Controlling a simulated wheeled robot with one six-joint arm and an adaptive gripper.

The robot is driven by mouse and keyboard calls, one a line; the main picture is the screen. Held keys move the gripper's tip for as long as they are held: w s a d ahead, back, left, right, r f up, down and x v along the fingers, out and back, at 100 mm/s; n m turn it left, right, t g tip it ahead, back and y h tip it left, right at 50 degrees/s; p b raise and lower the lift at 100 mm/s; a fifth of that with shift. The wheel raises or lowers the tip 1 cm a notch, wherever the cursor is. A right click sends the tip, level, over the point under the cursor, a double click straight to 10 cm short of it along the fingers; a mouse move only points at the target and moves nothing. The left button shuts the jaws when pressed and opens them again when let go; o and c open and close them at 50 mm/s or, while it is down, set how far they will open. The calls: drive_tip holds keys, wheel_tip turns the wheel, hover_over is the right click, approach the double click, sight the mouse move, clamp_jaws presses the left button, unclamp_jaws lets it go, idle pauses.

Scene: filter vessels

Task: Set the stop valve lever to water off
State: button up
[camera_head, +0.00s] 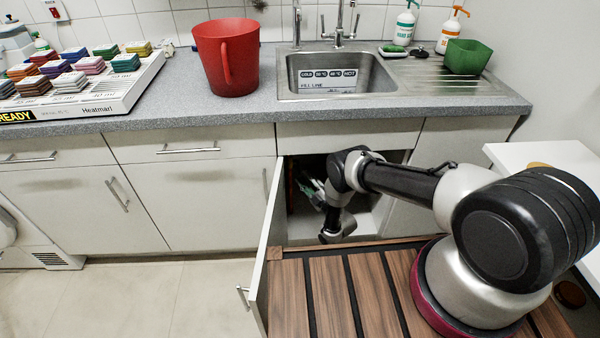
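The stop valve lever cannot be made out clearly. In the open cabinet under the sink, a small pale grey-green shape (313,191) shows just left of my wrist. It is too small and too covered to tell whether it is a valve part. A thin reddish pipe-like strip (293,188) stands at the cabinet's left side. My arm reaches into the cabinet opening from the right. The dark end of my arm, by my gripper (331,234), is low in the opening. The fingers cannot be made out, nor whether they touch anything.
The cabinet door (266,248) stands open on the left, close to my arm. The sink (338,73) and grey counter are above. A red jug (227,57), a green container (467,57) and a sample tray (90,100) stand on the counter. The floor at left is clear.

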drive_tip(key=v, duration=0.7)
drive_tip(key=shift+w+a+r, duration=0.1)
drive_tip(key=shift+w+a, duration=0.05)
drive_tip(key=shift+w, duration=0.15)
drive_tip(key=c, duration=0.5)
drive_tip(key=w+a+r+m+h, duration=0.1)
drive_tip(key=m, duration=0.1)
drive_tip(key=w+a+r+m+g+h, duration=0.1)
drive_tip(key=w+r+m, duration=0.1)
drive_tip(key=shift+w+a+m+g+h, duration=0.1)
drive_tip(key=shift+a+m+g+h, duration=0.2)
drive_tip(key=shift+a+h, duration=0.1)
clamp_jaws()
drive_tip(key=s+a+r+m+g+h, duration=0.1)
drive_tip(key=s+r+m+g+h, duration=0.5)
drive_tip(key=r+m, duration=0.7)
drive_tip(key=w+a+f+m+h, duration=0.1)
drive_tip(key=w+f+m, duration=0.1)
drive_tip(key=w+f, duration=0.6)
drive_tip(key=shift+a+f, duration=0.2)
drive_tip(key=shift+a, duration=0.05)
